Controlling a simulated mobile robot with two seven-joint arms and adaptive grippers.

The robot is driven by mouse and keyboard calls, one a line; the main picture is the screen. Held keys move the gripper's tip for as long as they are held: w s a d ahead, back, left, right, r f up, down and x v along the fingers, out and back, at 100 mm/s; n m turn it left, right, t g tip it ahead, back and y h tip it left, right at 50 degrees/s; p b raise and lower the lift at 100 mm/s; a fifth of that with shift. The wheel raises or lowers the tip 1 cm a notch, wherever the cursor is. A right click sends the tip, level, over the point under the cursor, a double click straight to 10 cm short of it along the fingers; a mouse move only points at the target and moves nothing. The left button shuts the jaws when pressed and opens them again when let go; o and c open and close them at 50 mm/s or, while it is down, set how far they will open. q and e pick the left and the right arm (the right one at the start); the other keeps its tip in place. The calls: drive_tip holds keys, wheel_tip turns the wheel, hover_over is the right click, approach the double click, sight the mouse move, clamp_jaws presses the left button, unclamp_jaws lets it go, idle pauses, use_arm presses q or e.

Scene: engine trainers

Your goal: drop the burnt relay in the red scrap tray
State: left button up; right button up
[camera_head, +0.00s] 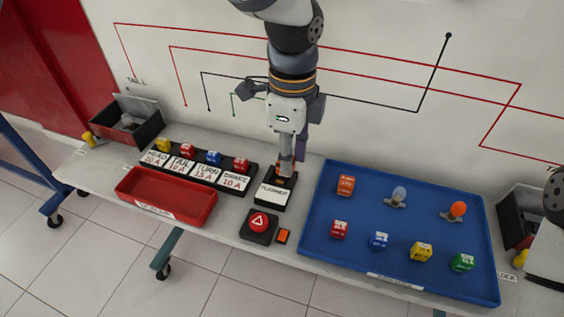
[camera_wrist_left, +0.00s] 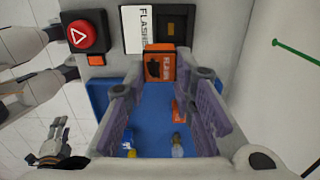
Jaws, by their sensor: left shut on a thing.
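The burnt relay (camera_wrist_left: 160,66) is an orange block with a dark scorch mark, between my left fingers in the left wrist view. My left gripper (camera_head: 285,172) is shut on it over the flasher socket block (camera_head: 271,196). The fingers largely hide the relay in the head view. The socket's dark recess (camera_wrist_left: 177,24) shows empty in the left wrist view, beside the relay. The red scrap tray (camera_head: 168,196) lies left of the gripper at the bench's front edge, and looks empty. What seems to be my right gripper (camera_wrist_left: 60,155) shows small and unclear in the left wrist view.
A red push button (camera_head: 259,222) stands in front of the socket. A fuse row with labels (camera_head: 207,172) lies behind the scrap tray. A blue tray (camera_head: 313,232) at right holds an orange relay (camera_head: 346,185), bulbs and coloured fuses. Open bins stand at both ends.

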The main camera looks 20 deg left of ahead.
use_arm(q)
drive_tip(key=s+d+r+p, duration=0.1)
drive_tip(key=s+d+r, duration=0.2)
drive_tip(key=r, duration=0.3)
drive_tip(key=s+d+r+p, duration=0.1)
drive_tip(key=s+d+r, duration=0.3)
drive_tip(key=d+r, duration=0.2)
drive_tip(key=shift+s+r, duration=0.25)
drive_tip(key=shift+r, duration=0.55)
use_arm(e)
drive_tip(key=shift+t, duration=0.8)
drive_tip(key=shift+w+r, duration=1.75)
drive_tip(key=shift+w, duration=0.1)
